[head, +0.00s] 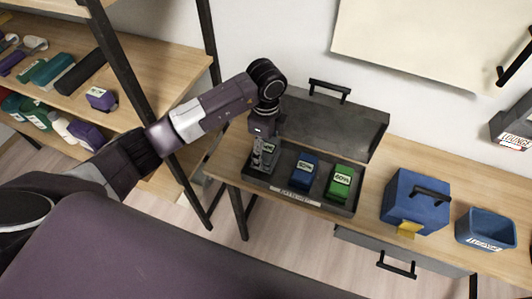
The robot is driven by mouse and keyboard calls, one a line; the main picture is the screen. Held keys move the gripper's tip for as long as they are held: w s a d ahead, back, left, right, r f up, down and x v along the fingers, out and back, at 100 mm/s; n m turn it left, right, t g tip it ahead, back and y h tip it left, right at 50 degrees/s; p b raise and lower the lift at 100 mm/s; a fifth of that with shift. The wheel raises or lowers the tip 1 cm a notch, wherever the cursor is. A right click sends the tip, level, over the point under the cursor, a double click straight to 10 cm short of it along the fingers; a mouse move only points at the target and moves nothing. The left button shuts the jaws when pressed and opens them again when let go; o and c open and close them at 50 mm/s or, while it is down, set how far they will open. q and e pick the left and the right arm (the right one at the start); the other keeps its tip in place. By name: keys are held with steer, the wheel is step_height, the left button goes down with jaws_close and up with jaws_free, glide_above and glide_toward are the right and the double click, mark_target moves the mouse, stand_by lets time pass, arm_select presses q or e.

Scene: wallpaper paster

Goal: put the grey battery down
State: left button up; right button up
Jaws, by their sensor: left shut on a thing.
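My left gripper (262,158) points down into the left part of a dark open battery case (318,211) on the wooden table. It is shut on the grey battery (268,148), which is mostly hidden behind the fingers. I cannot tell whether the battery touches the case floor. A blue battery (303,172) with a white label stands in the middle of the case. A green battery (340,182) with a white label stands at its right. My right gripper is not in view.
The case's raised lid (330,128) stands behind. A blue box (415,203) with a black handle and a blue bin (487,229) stand to the right on the table (373,213). A wooden shelf (165,70) with several items is at the left.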

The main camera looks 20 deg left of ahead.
arm_select(q)
step_height(320, 180, down, 3)
steer(key=shift+r, duration=0.1)
steer(key=shift+f, duration=0.2)
steer(key=o, duration=1.6)
